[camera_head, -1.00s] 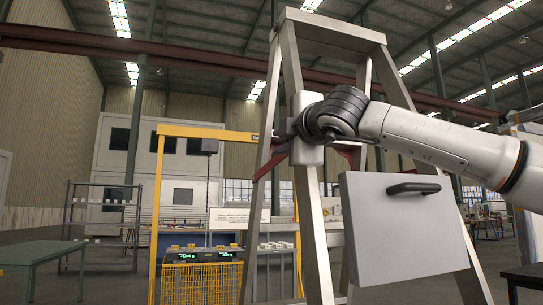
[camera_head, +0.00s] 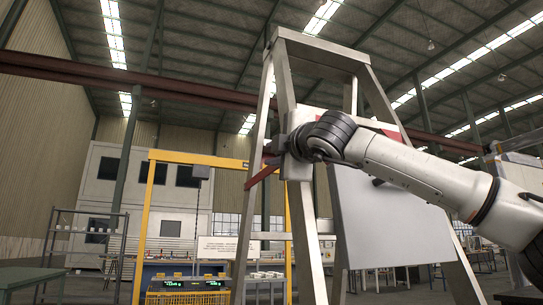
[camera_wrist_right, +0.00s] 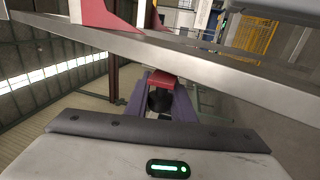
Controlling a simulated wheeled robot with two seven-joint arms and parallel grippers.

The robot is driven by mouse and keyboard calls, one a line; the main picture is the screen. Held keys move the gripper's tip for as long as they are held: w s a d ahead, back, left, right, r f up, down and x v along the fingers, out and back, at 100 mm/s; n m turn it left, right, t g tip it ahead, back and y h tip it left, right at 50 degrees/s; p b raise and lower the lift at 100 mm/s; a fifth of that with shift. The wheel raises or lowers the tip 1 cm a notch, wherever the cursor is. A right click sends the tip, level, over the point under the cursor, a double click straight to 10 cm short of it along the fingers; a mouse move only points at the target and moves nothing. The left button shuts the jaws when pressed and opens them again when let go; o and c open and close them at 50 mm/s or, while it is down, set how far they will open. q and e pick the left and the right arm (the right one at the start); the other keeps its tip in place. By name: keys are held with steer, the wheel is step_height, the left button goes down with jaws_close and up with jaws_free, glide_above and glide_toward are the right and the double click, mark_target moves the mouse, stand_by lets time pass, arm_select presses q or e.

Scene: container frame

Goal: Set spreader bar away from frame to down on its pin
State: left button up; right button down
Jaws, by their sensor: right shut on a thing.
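The metal A-frame (camera_head: 302,230) stands in front of me, legs spread. A red spreader bar (camera_head: 262,172) runs from behind my right gripper down to the left, across the frame's left legs. My right gripper (camera_head: 283,146) is at the frame's near leg. In the right wrist view its purple fingers (camera_wrist_right: 164,80) are shut on a red piece of the bar (camera_wrist_right: 166,77). In that view, other red pieces (camera_wrist_right: 95,14) meet the long metal rail above. The pin cannot be made out. My left gripper is not in view.
A grey-white panel (camera_head: 395,235) stands behind my right forearm, at the frame's right side. A yellow gantry (camera_head: 145,220) and shelves (camera_head: 85,235) stand farther back on the left. A green table (camera_head: 30,278) is at the lower left.

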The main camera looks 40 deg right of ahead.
steer(key=c, duration=1.5)
jaws_free()
steer(key=shift+w+f, duration=0.1)
steer(key=shift+f, duration=0.35)
steer(key=shift+r, duration=0.1)
steer(key=b+v, duration=0.2)
steer(key=v, duration=0.8)
steer(key=shift+s, duration=0.2)
steer(key=shift+r, duration=0.1)
